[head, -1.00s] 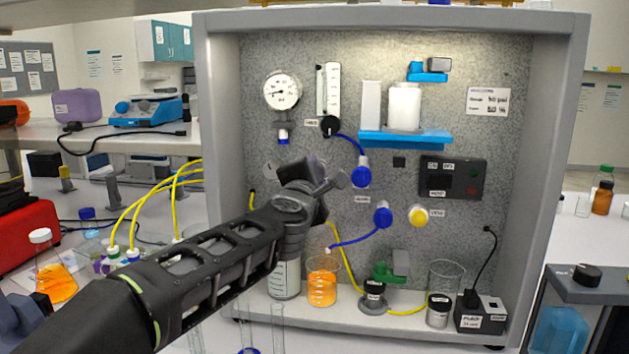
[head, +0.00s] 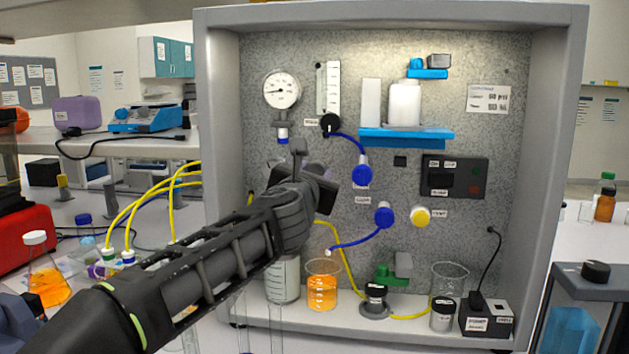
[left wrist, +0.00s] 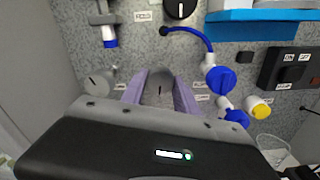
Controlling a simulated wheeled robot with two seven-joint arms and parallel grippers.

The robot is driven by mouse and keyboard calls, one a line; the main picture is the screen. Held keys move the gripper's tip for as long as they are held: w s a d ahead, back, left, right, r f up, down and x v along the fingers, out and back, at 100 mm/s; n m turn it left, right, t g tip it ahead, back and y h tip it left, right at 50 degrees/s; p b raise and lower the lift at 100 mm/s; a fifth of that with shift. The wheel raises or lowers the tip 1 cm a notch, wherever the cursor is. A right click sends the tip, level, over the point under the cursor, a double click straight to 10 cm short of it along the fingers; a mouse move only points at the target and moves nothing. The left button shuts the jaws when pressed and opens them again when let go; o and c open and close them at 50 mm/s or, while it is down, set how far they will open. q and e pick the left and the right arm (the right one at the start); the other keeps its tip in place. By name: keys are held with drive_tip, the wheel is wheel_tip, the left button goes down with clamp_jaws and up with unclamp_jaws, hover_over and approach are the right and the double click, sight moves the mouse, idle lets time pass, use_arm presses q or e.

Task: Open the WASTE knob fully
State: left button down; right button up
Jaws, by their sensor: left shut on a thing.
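My left gripper (head: 318,182) reaches in from the left to the rig's speckled panel, below the pressure gauge. In the left wrist view its two purple-grey fingers (left wrist: 160,95) stand on either side of a grey round knob (left wrist: 160,77) with a dark mark line, and are shut on it. A second grey knob (left wrist: 97,83) sits to its left, outside the fingers. The gripped knob is hidden behind the gripper in the head view. Labels beside the knobs are too small to read, so I cannot confirm which one says WASTE.
A black knob (head: 330,124) is above the gripper. Blue valves (head: 362,174) (head: 384,214) and a yellow knob (head: 420,216) are on the right. An orange-filled beaker (head: 322,292) stands on the shelf below. Yellow tubes (head: 140,205) run at left.

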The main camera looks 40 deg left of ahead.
use_arm(q)
drive_tip(key=shift+f+n+b, duration=0.15)
drive_tip(key=shift+n+b, duration=0.15)
drive_tip(key=shift+n, duration=0.5)
drive_tip(key=c, duration=0.9)
unclamp_jaws()
drive_tip(key=shift+v, duration=3.95)
